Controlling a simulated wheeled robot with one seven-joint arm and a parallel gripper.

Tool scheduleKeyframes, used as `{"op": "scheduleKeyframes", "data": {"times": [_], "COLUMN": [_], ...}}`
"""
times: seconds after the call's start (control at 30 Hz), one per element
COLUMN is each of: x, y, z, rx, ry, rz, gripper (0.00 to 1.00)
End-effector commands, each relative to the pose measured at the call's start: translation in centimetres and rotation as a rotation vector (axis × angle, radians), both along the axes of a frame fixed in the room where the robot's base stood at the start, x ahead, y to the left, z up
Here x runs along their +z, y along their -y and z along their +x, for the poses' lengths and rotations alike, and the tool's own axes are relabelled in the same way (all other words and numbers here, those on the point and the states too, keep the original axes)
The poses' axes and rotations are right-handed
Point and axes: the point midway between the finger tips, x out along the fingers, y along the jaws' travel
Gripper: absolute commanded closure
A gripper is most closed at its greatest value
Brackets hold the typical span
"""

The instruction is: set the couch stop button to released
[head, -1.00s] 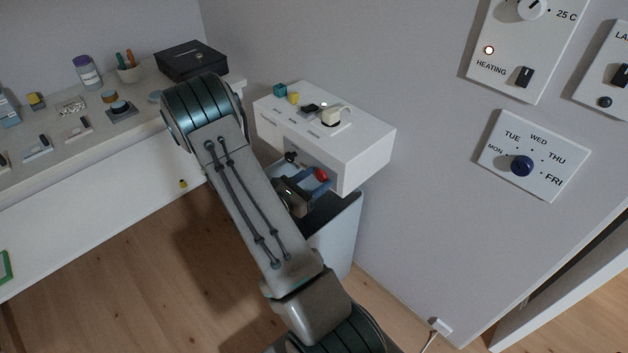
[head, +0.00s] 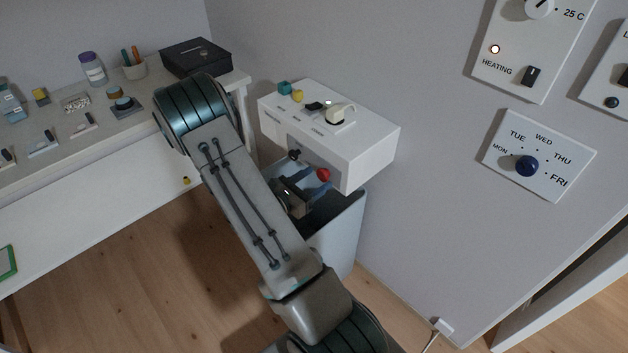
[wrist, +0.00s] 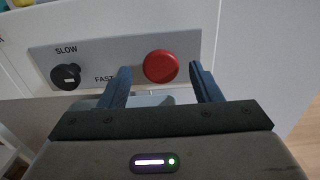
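The couch stop button is a round red knob (head: 324,174) on the grey front panel of a white wall box (head: 365,152). In the wrist view the red button (wrist: 160,66) lies just beyond my fingertips, between their lines. My gripper (wrist: 160,78) is open, with its two blue fingers apart and nothing held. In the head view my gripper (head: 304,187) is low in front of the panel, partly hidden by my arm. I cannot tell whether the button is pressed in or out.
A black SLOW/FAST knob (wrist: 66,76) sits left of the button. A cream switch (head: 338,114) and small blocks are on the box top. A bin (head: 345,225) stands below. A cluttered white table (head: 120,150) is at left.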

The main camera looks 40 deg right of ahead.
Motion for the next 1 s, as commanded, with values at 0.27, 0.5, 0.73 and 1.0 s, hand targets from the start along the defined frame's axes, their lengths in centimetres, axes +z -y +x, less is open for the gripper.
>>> {"op": "scheduleKeyframes", "data": {"times": [0.27,0.5,0.73,1.0], "x": [0.0,0.0,0.0,0.0], "y": [-0.8,-5.9,-10.8,-13.6], "z": [-0.1,-0.3,-0.8,-1.1], "rx": [-0.001,0.006,0.005,0.001], "ry": [0.001,0.001,0.001,0.000], "rz": [0.000,0.001,0.000,0.000], "gripper": [0.42,0.42,0.42,0.42]}}
